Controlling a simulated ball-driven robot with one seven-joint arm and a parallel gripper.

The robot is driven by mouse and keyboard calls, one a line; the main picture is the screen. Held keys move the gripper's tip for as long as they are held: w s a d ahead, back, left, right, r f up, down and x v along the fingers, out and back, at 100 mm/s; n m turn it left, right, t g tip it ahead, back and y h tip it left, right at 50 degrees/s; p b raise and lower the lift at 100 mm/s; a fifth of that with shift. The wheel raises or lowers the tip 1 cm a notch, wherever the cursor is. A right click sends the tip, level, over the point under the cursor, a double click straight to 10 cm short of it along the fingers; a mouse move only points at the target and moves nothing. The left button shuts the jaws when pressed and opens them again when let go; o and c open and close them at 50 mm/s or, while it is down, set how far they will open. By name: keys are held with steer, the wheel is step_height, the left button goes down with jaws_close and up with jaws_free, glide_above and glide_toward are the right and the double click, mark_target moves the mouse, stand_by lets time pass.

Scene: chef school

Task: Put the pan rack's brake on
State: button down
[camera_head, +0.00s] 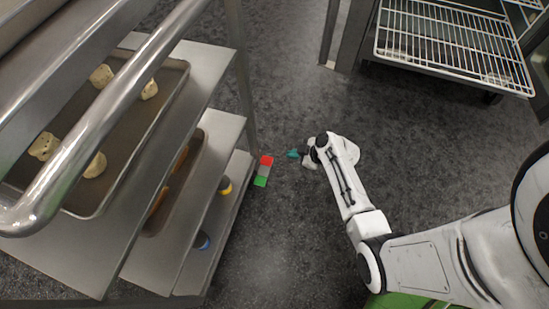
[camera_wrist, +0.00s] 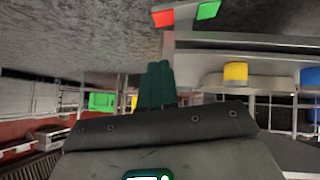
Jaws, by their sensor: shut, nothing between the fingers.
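The pan rack (camera_head: 225,61) fills the left of the head view, with trays on its shelves. Its brake pedal (camera_head: 263,171) sticks out low at the rack's right side, with a red end and a green end. In the wrist view the pedal (camera_wrist: 186,14) shows at the top, its red end left and its green end right. My gripper (camera_head: 293,154) is low over the floor, just right of the pedal's red end and apart from it. Its teal fingers (camera_wrist: 157,84) are together and hold nothing. Whether the pedal is tilted is hard to tell.
A tray with several dough pieces (camera_head: 181,66) lies on the upper shelf. A yellow-topped item (camera_head: 225,186) and a blue one (camera_head: 203,240) sit on a lower shelf. A wire-shelf unit (camera_head: 455,45) stands at the upper right. The floor (camera_head: 285,225) between is clear.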

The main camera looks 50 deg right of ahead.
steer(key=shift+w, duration=0.1)
steer(key=b, duration=0.5)
glide_toward(269, 158)
steer(key=w+a, duration=0.1)
steer(key=w, duration=0.2)
steer(key=shift+w+d+f+b, duration=0.1)
steer(key=shift+w+f+b, duration=0.2)
steer(key=shift+f, duration=0.35)
steer(key=shift+w+d+f+b, duration=0.1)
steer(key=shift+f+b, duration=0.35)
steer(key=shift+f, duration=0.25)
steer(key=shift+w+d+f+b, duration=0.15)
steer(key=shift+f+b, duration=0.2)
steer(key=shift+f, duration=0.3)
steer(key=shift+a, duration=0.1)
